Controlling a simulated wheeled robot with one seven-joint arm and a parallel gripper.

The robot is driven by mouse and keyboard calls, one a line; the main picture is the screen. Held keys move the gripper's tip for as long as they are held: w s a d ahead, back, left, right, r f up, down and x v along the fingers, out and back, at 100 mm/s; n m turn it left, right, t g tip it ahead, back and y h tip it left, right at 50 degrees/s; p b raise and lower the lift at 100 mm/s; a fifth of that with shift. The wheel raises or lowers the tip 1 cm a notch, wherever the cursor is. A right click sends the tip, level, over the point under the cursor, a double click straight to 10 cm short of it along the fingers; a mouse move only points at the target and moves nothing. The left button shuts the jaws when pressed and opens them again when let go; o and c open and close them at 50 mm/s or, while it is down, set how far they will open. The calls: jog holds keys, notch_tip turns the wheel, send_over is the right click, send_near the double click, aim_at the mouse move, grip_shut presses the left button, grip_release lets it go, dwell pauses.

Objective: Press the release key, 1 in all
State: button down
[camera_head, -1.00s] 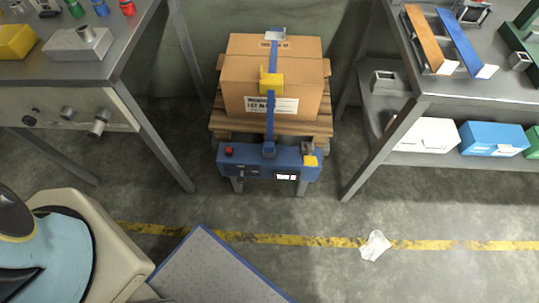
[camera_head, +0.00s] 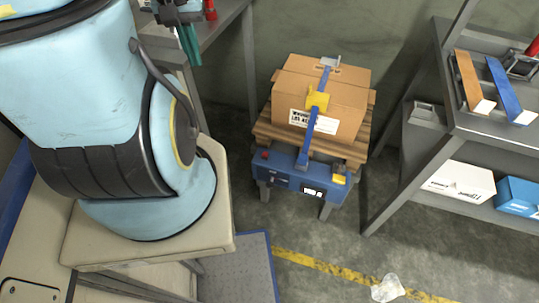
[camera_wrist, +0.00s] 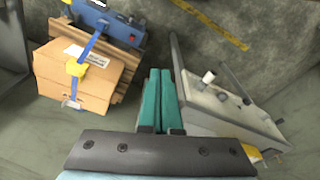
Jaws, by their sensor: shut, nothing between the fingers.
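A blue strapping unit (camera_head: 335,197) stands in front of a strapped cardboard box (camera_head: 345,90) in the head view. It carries a red button (camera_head: 264,155) at its left, a yellow key or block (camera_head: 339,180) at its right and a small lit display (camera_head: 313,192). I cannot read which control is the release key. The unit also shows at the top left of the wrist view (camera_wrist: 115,22). My gripper (camera_head: 194,52) is at the upper left of the head view, well apart from the unit. Its green fingers (camera_wrist: 160,73) are shut and empty in the wrist view.
A blue strap (camera_head: 307,143) with a yellow buckle (camera_head: 318,99) runs over the box, which sits on a wooden pallet (camera_head: 262,128). A metal bench (camera_head: 216,24) stands at left, a shelf rack (camera_head: 485,130) at right. Floor in front of the unit is open.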

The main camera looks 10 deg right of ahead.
notch_tip(320, 180, down, 14)
jog(key=w+d+r+m+g+y+b, duration=0.1)
jog(key=w+d+m+y+b, duration=0.1)
jog(key=m+b, duration=0.75)
jog(key=m+t+y+b, duration=0.4)
jog(key=m+t+b, duration=0.3)
jog(key=m+b, duration=1.75)
send_over(267, 155)
jog(key=p, duration=0.3)
notch_tip(267, 155, down, 31)
jog(key=m, duration=0.2)
jog(key=shift+f, duration=0.2)
jog(key=shift+s+f+b, duration=0.1)
jog(key=shift+f+b, duration=0.05)
jog(key=shift+b, duration=0.15)
notch_tip(267, 155, down, 7)
jog(key=b, duration=0.6)
jog(key=shift+f+b, duration=0.65)
jog(key=shift+f, duration=0.15)
jog(key=shift+f, duration=0.1)
